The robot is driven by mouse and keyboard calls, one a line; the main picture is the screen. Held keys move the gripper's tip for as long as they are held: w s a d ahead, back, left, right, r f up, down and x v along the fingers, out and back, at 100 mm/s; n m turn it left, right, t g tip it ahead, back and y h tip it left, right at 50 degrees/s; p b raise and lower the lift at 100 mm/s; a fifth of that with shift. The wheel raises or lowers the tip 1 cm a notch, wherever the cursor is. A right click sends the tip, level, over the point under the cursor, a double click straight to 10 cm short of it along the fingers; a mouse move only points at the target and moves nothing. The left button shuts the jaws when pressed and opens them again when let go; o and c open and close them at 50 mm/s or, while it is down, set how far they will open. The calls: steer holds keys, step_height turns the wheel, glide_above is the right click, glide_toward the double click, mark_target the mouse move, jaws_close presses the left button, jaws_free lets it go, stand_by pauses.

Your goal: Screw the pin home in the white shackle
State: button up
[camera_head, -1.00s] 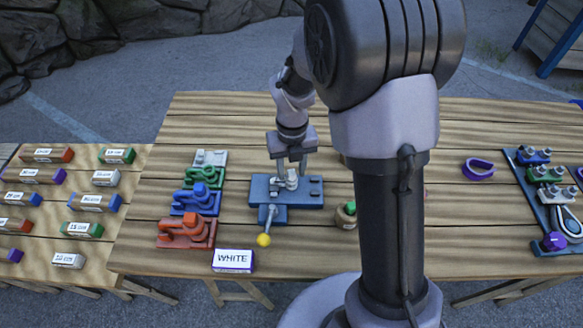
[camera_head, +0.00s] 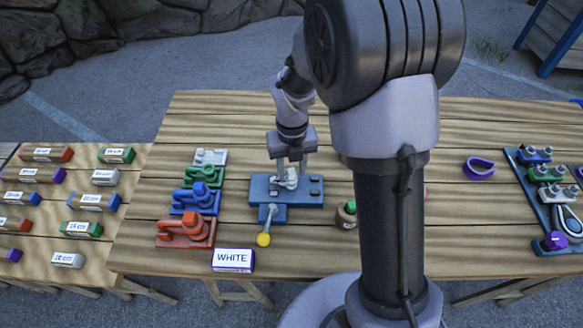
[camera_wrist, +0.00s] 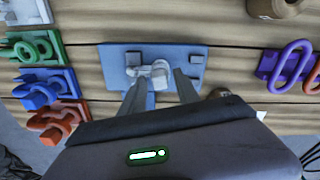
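The white shackle (camera_head: 288,180) sits on a blue fixture plate (camera_head: 315,194) near the middle of the table. It also shows in the wrist view (camera_wrist: 159,70), with a rounded end and a part reaching left. I cannot clearly make out its pin from its body. My gripper (camera_head: 289,171) points down over the shackle. In the wrist view the fingers of my gripper (camera_wrist: 160,79) stand apart, one on each side of the shackle's near part. I see no clear contact, and the fingertips partly cover it.
A lever with a yellow ball (camera_head: 263,239) projects from the plate's front. Green (camera_head: 203,175), blue (camera_head: 196,201) and orange (camera_head: 186,231) shackle holders stand left. A WHITE label block (camera_head: 233,260) lies in front. A purple ring (camera_head: 479,168) and a dark rack (camera_head: 541,190) are right.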

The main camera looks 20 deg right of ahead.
steer(key=shift+r, duration=0.1)
steer(key=shift+r+p, duration=1.45)
steer(key=shift+r, duration=0.8)
steer(key=shift+f, duration=0.1)
step_height(320, 180, down, 5)
steer(key=b, duration=0.5)
steer(key=shift+r, duration=0.25)
steer(key=shift+c, duration=0.2)
jaws_close()
steer(key=shift+o, duration=0.2)
jaws_free()
